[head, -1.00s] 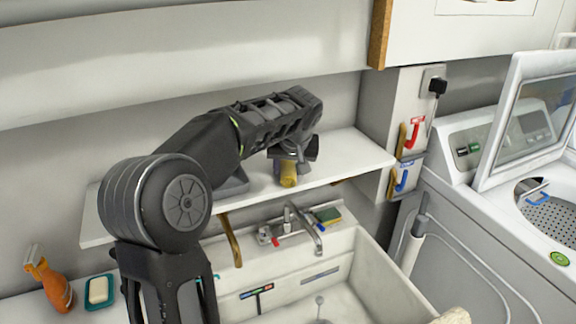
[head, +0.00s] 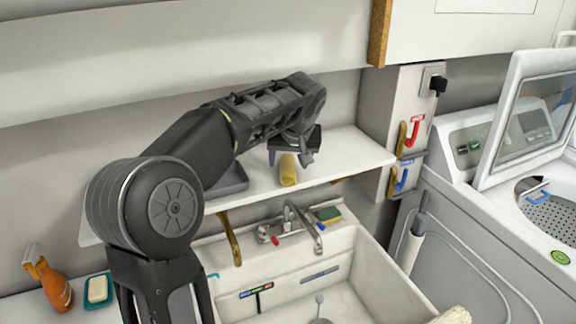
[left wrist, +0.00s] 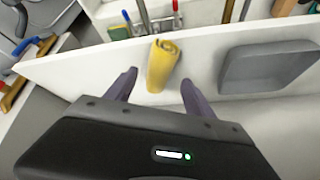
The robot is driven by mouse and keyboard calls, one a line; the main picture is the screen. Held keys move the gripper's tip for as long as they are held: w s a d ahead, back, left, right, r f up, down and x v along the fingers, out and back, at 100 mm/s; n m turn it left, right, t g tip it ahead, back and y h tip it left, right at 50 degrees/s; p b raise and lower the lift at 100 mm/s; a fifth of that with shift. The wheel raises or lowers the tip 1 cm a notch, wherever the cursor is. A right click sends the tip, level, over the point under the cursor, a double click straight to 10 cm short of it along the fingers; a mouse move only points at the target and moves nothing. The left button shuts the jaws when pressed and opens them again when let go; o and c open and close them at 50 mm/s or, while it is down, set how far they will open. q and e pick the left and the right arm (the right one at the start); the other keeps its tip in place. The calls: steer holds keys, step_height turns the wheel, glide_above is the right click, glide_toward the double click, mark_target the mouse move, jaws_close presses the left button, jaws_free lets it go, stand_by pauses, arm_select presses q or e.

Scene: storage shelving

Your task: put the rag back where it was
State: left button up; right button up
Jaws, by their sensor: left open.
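The rag is a rolled yellow cloth (head: 288,170) standing on the white shelf (head: 345,158) above the sink. My left gripper (head: 290,155) is above and behind it, with its arm coming in from the left. In the left wrist view, the rag (left wrist: 162,65) lies ahead of and between the two spread fingers of the left gripper (left wrist: 157,85). The fingers are open and apart from the rag. My right gripper is not in view.
A grey tray (left wrist: 268,66) sits on the shelf beside the rag. Below are the sink (head: 375,270), a faucet (head: 302,225), a green sponge (head: 328,214), an orange spray bottle (head: 50,285) and a soap dish (head: 98,290). A washing machine (head: 500,220) stands at right.

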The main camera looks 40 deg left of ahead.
arm_select(q)
steer(key=v, duration=0.9)
steer(key=shift+b, duration=0.3)
steer(key=shift+d+f, duration=0.1)
